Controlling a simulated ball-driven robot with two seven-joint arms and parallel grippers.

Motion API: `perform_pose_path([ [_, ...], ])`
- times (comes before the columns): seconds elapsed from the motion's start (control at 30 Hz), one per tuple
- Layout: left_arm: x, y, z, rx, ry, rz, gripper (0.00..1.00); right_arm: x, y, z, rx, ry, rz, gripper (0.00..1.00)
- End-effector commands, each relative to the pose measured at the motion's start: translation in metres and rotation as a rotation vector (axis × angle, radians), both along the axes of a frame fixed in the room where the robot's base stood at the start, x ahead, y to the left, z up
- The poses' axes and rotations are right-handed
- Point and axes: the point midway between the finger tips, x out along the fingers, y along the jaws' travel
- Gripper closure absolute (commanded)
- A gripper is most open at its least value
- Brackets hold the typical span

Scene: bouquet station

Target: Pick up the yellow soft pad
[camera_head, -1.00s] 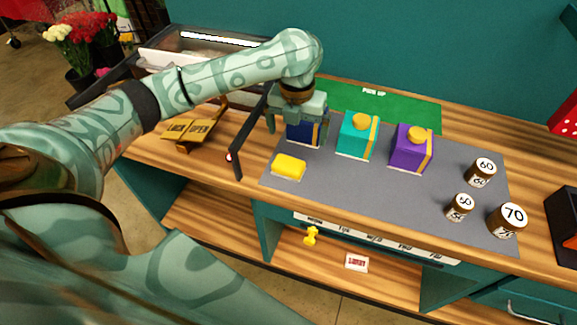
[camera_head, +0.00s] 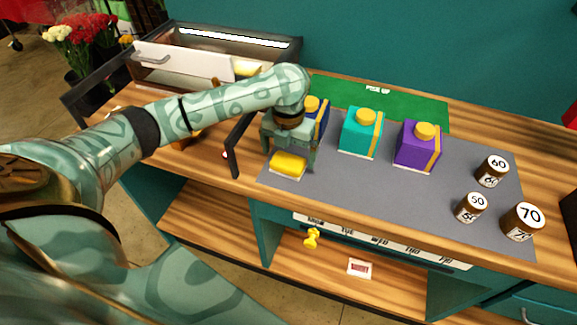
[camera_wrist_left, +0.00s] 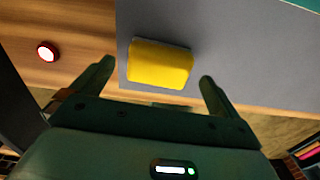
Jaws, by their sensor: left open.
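The yellow soft pad (camera_head: 289,164) lies on the left front part of the grey mat (camera_head: 345,187). It also shows in the left wrist view (camera_wrist_left: 160,64), just beyond and between the fingertips. My left gripper (camera_head: 291,168) is open above the pad, with its fingers to either side in the head view. It also shows open and empty in the left wrist view (camera_wrist_left: 157,75). I cannot tell whether a finger touches the pad. My right gripper is not in view.
Blue (camera_head: 322,120), teal (camera_head: 361,131) and purple (camera_head: 417,147) boxes with yellow tops stand behind. Several weight-like labelled jars (camera_head: 524,221) stand at the right. A dark upright frame (camera_head: 236,146) stands close left of the gripper. The mat's middle is clear.

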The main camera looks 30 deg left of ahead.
Motion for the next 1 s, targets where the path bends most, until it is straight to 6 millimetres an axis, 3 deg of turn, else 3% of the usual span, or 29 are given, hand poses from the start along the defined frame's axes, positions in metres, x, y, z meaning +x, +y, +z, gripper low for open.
perform_pose_path([
  [0.03, -0.003, 0.000, -0.015, -0.001, 0.005, 0.000, 0.00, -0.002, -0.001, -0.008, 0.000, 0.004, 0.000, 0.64],
  [0.13, -0.003, 0.000, -0.031, -0.001, 0.004, 0.000, 0.00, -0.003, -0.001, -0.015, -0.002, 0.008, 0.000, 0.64],
  [0.37, -0.002, 0.000, -0.033, 0.000, -0.001, -0.001, 0.00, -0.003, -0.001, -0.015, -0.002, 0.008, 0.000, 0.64],
  [0.4, -0.002, 0.000, -0.033, 0.000, -0.001, -0.001, 0.03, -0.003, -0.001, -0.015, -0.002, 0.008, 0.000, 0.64],
  [0.57, -0.002, 0.001, -0.033, 0.001, -0.001, -0.001, 0.46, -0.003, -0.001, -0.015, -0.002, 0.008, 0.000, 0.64],
  [0.87, -0.002, 0.001, -0.032, 0.001, -0.001, 0.000, 0.46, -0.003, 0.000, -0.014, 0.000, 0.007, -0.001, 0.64],
  [1.0, -0.002, 0.001, -0.023, 0.001, -0.003, 0.000, 0.46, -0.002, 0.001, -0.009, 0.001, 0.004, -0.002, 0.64],
])
